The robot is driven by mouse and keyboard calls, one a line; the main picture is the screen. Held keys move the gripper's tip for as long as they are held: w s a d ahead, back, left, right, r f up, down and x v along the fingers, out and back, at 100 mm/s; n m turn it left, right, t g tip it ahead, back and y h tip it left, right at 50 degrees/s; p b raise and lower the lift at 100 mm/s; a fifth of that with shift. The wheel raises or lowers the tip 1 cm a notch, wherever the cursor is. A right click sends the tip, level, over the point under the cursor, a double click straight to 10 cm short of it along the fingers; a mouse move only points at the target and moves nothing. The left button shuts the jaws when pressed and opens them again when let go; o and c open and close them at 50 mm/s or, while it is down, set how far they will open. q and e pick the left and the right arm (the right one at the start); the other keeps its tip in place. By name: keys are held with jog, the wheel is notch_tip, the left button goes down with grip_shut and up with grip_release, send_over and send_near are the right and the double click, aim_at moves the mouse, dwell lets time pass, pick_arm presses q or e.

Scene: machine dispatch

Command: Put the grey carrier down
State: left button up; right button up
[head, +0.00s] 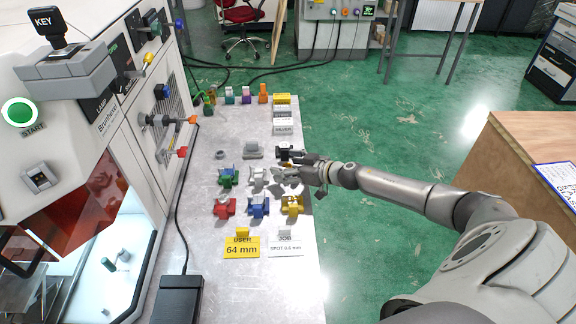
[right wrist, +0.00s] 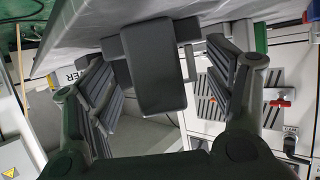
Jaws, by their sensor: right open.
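A light grey carrier (head: 259,177) sits on the bench in the middle of the small coloured carriers in the head view. My right gripper (head: 288,178) is just to its right, low over the bench, with the arm reaching in from the right. In the right wrist view my right gripper (right wrist: 160,60) has its two ridged fingers spread apart. A dark grey block-shaped part (right wrist: 152,70) lies between them, with gaps on both sides. I cannot tell for sure whether this part is the grey carrier. My left gripper is not in view.
A black one (head: 286,153) and grey block (head: 252,151) are behind. The machine (head: 120,130) borders the left; a wooden crate (head: 510,170) stands right.

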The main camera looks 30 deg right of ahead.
jog(key=shift+r, duration=0.15)
jog(key=v, duration=1.2)
